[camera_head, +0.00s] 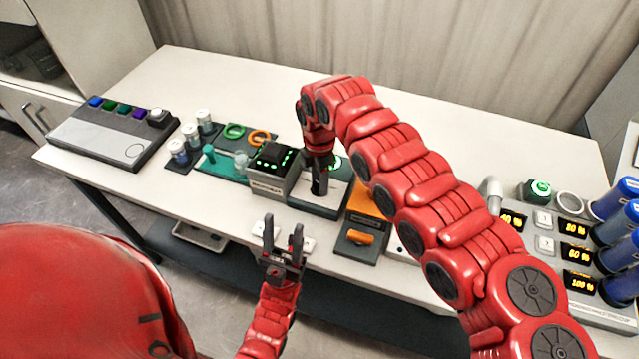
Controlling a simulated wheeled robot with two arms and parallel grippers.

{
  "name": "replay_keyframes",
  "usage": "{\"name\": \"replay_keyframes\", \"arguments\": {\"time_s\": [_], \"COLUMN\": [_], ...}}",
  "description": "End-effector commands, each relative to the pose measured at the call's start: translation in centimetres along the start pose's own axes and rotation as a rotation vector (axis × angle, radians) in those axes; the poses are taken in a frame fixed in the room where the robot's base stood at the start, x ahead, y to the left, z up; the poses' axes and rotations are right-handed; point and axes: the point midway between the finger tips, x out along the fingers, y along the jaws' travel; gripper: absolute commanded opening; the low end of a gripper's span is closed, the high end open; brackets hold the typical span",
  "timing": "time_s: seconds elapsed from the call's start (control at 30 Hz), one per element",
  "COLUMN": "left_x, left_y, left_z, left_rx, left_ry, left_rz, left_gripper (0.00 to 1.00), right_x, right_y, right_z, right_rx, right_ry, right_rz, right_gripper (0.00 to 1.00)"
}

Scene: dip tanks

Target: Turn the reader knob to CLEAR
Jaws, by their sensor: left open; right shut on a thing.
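My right gripper (319,190) points down over a grey device with a dark front (318,207) near the middle of the table. It is shut on what appears to be the reader knob; its fingers hide the knob, and its setting cannot be read. A green-lit ring (336,161) shows partly behind the wrist. My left gripper (283,240) is open and empty, fingers pointing away from me, at the table's front edge by a small pale plate (305,243).
Left of the device are a box with green lights (268,185), a green mat with rings, and white-capped vials (190,133). A button panel (112,135) is at far left. An orange-handled unit (358,237) is close right; a percent-display console (545,245) with blue cylinders is farther right.

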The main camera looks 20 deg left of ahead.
Motion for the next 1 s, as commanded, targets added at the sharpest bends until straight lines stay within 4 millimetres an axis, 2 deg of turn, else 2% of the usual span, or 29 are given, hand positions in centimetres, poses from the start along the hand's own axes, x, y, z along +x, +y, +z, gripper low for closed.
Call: {"name": "replay_keyframes", "arguments": {"time_s": [0.47, 0.5, 0.63, 0.67, 1.0], "left_x": [-0.19, -0.2, -0.2, -0.2, -0.32], "left_y": [0.01, 0.01, 0.01, 0.01, 0.02], "left_z": [0.03, 0.03, 0.03, 0.03, 0.05], "left_rx": [0.0, 0.0, 0.0, 0.0, 0.0], "left_ry": [0.0, 0.0, 0.0, 0.0, 0.0], "left_rz": [0.0, 0.0, 0.0, 0.0, 0.0], "left_gripper": [0.5, 0.5, 0.5, 0.5, 0.5], "right_x": [-0.08, -0.07, -0.06, -0.05, -0.26], "right_y": [0.04, 0.03, 0.02, 0.01, 0.02], "right_z": [-0.07, -0.07, -0.06, -0.06, -0.01], "right_rx": [-0.017, -0.017, -0.016, -0.016, -0.015], "right_ry": [0.001, 0.001, 0.001, 0.001, 0.001], "right_rz": [0.001, 0.001, 0.0, 0.0, 0.0], "right_gripper": [0.0, 0.5, 0.73, 0.76, 0.76]}}
